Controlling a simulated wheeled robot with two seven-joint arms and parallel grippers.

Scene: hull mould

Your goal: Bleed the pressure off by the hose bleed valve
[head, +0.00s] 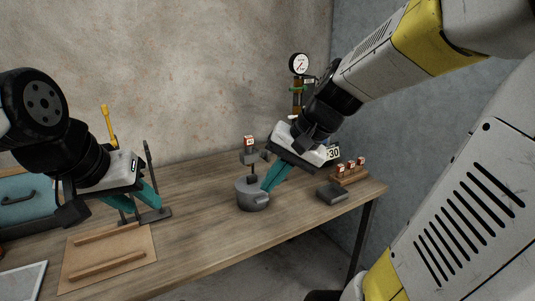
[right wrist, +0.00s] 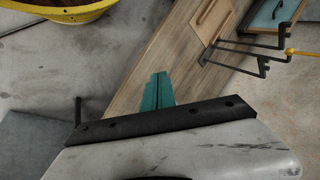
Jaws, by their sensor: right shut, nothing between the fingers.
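A round pressure gauge (head: 299,64) stands at the back near the room corner, on a fitting with a green ring (head: 297,89). My right arm partly covers what is below it. I cannot make out which part is the hose bleed valve. A grey metal pot (head: 251,196) with a side spout and a red-and-white tagged stem (head: 249,142) on top stands mid-table. My right gripper (head: 267,187) is shut and empty, its teal fingertips just beside the pot. In the right wrist view the shut fingers (right wrist: 158,88) show over the table. My left gripper (head: 137,203) is open at the left, near a black clamp.
A wooden board with two bars (head: 107,255) lies front left, by the black clamp frame (head: 154,214). A blue case (head: 28,198) is at far left. A dark grey block (head: 332,194) and a wooden rack with red-tagged pieces (head: 350,175) stand right. The table front centre is clear.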

